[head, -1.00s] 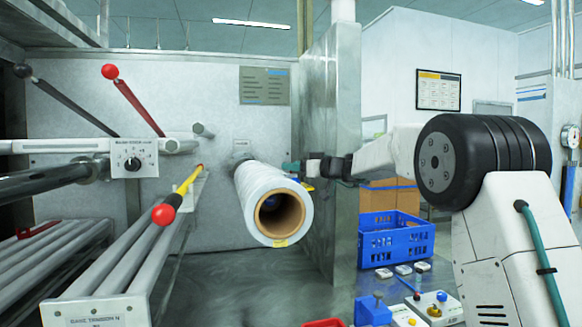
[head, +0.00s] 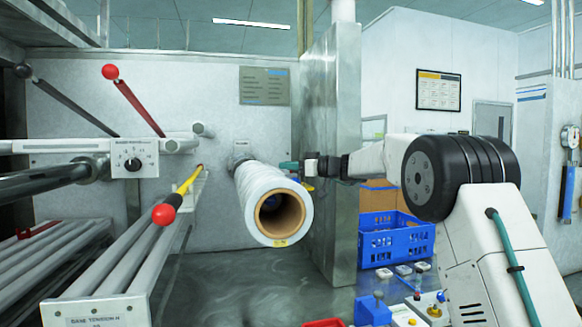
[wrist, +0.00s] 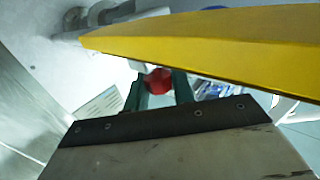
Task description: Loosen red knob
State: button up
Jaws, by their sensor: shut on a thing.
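The red knob (wrist: 158,81) shows in the wrist view, between the two teal fingers of my gripper (wrist: 160,90), which is shut on it. In the head view my gripper (head: 288,165) reaches in from the right, just behind the white film roll (head: 270,198). The knob is hidden there. A yellow bar (wrist: 215,42) crosses the upper part of the wrist view, close to the camera, and covers part of the scene above the knob.
A red-tipped yellow lever (head: 178,196) and a red-balled lever (head: 132,98) stand left of the roll. A metal post panel (head: 338,150) stands right of it. A blue crate (head: 395,240) sits at the lower right, beside a control box (head: 432,308).

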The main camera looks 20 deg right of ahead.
jog(key=n+g+y, duration=0.2)
jog(key=n+g, duration=0.1)
jog(key=g, duration=0.1)
jog(key=shift+y, duration=0.3)
jog(key=shift+r, duration=0.1)
jog(key=o, duration=1)
jog(key=shift+d, duration=0.15)
jog(key=v, duration=0.7)
jog(key=shift+s+d, duration=0.25)
jog(key=shift+d, duration=0.1)
